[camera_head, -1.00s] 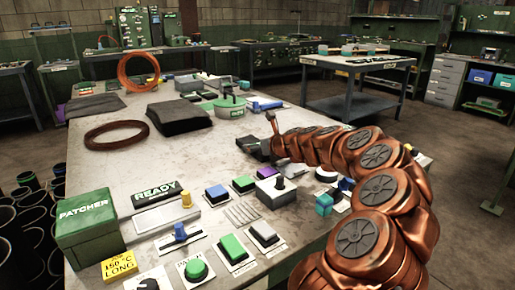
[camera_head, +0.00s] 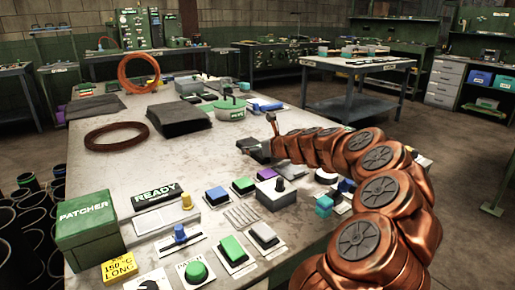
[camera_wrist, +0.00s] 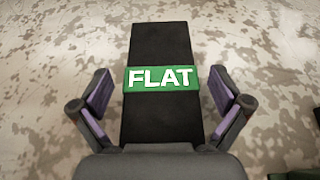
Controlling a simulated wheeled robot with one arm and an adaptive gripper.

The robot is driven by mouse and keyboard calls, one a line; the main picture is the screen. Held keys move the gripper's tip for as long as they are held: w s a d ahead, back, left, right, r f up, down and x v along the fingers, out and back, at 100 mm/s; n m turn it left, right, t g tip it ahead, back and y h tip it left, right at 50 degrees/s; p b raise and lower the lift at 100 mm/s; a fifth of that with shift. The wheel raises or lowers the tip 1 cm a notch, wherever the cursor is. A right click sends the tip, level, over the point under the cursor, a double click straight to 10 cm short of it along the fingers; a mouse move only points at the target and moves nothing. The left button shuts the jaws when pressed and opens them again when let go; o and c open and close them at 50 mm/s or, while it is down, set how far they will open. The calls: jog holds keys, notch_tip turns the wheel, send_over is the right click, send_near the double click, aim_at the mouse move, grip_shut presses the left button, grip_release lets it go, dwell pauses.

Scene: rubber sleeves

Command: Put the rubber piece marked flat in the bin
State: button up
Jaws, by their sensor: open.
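The rubber piece marked FLAT (camera_wrist: 160,38) is a long black strip with a green label across it. In the wrist view it lies on the pale, stained tabletop. My gripper (camera_wrist: 160,84) is open, with one finger on each side of the strip and visible gaps between. The strip's near end is hidden behind the gripper's palm. In the head view my arm reaches over the table, and my gripper (camera_head: 257,149) is low at the table's middle; the strip is hard to tell apart from it there. I cannot tell which container is the bin.
The grey table (camera_head: 180,150) holds a green PATCHER box (camera_head: 85,228), a READY sign (camera_head: 160,192), several buttons and switches, a black sheet stack (camera_head: 178,118) and coiled rings (camera_head: 116,135). Black tubes (camera_head: 30,225) stand at the left. Blue boxes (camera_head: 480,77) sit on a far-right shelf.

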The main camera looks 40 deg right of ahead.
jog(key=p+v, duration=0.2)
jog(key=v, duration=0.9)
jog(key=shift+s+r+p, duration=0.2)
jog(key=shift+s+p, duration=0.1)
jog(key=shift+s, duration=0.05)
jog(key=p, duration=0.2)
jog(key=shift+w+d+r+g+p, duration=0.3)
jog(key=shift+d+r+g+p, duration=0.05)
jog(key=shift+g+p, duration=0.05)
jog(key=p, duration=0.2)
jog(key=w+g+p, duration=0.1)
jog(key=p, duration=0.1)
jog(key=shift+w+d+r, duration=0.15)
jog(key=shift+d+r, duration=0.05)
jog(key=shift+r, duration=0.15)
jog(key=w+g+p, duration=0.1)
jog(key=p, duration=0.2)
jog(key=shift+w+r+g, duration=0.1)
jog(key=shift+w+g, duration=0.15)
jog(key=shift+g, duration=0.05)
jog(key=shift+w+a+g+p, duration=0.2)
jog(key=shift+w+g+p, duration=0.25)
jog(key=shift+p, duration=0.3)
jog(key=shift+a+x, duration=0.15)
jog(key=shift+x, duration=1.95)
jog(key=shift+a+x, duration=0.1)
jog(key=shift+x, duration=2)
jog(key=shift+s, duration=0.15)
jog(key=shift+c, duration=0.2)
